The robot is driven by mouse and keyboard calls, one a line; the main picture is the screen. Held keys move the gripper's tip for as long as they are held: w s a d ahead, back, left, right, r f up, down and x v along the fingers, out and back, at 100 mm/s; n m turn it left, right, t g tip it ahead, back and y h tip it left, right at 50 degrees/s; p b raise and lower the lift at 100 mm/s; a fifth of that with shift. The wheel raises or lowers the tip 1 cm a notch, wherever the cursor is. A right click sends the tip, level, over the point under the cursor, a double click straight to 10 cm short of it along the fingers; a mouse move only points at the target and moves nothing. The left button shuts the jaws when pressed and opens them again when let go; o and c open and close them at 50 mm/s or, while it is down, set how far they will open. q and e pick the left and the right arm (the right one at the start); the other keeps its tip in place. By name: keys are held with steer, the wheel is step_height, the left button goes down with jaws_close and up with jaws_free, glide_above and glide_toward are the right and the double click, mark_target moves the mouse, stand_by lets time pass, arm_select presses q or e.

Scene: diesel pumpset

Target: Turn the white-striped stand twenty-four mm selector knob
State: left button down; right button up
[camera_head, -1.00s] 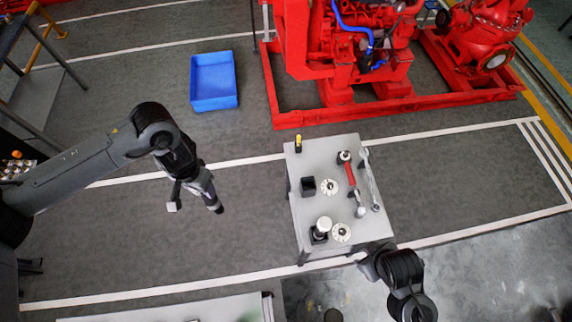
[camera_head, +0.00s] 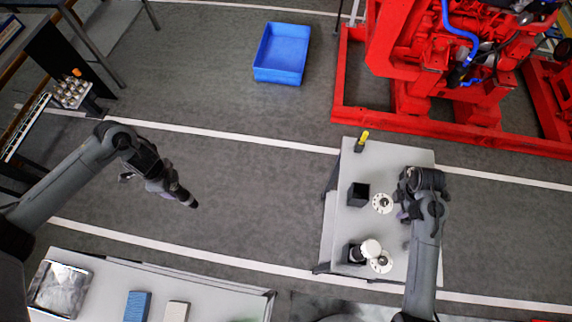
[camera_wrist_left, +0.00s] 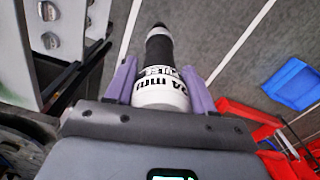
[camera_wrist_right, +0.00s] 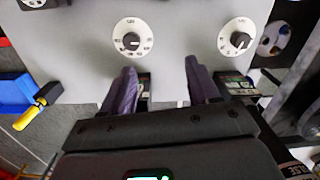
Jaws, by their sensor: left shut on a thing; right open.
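Two round white dials with dark knobs are on the grey-topped stand (camera_head: 400,152). The far dial (camera_head: 382,203) also shows in the right wrist view (camera_wrist_right: 132,37). The near dial (camera_head: 381,262) shows there too (camera_wrist_right: 237,38). Their markings are too small to tell which is the twenty-four mm selector. My right gripper (camera_head: 402,205) is open and empty over the stand, just right of the far dial; both dials lie beyond its fingers (camera_wrist_right: 162,92). My left gripper (camera_head: 163,185) is shut on a white cylinder with black lettering and a black end (camera_wrist_left: 160,88), held clear of the stand.
Black holders (camera_head: 358,195) stand left of the dials, and a white-capped item (camera_head: 371,249) is close to the near dial. A yellow-handled tool (camera_head: 362,138) is at the stand's far edge. A red engine frame (camera_head: 450,135) and blue bin (camera_head: 281,53) lie beyond. Floor between my arms is clear.

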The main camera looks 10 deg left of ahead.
steer(key=b, duration=0.2)
glide_above(386, 201)
steer(key=f, duration=0.1)
steer(key=n, duration=0.1)
arm_select(q)
steer(key=s+a+f+b, duration=0.2)
steer(key=s+a+f, duration=0.1)
steer(key=a+f, duration=0.3)
steer(key=shift+s+f+m, duration=0.15)
steer(key=shift+m, duration=0.15)
arm_select(e)
steer(key=shift+y, duration=0.3)
step_height(386, 201, down, 12)
steer(key=shift+r, duration=0.1)
steer(key=shift+c, duration=0.3)
steer(key=c, duration=1)
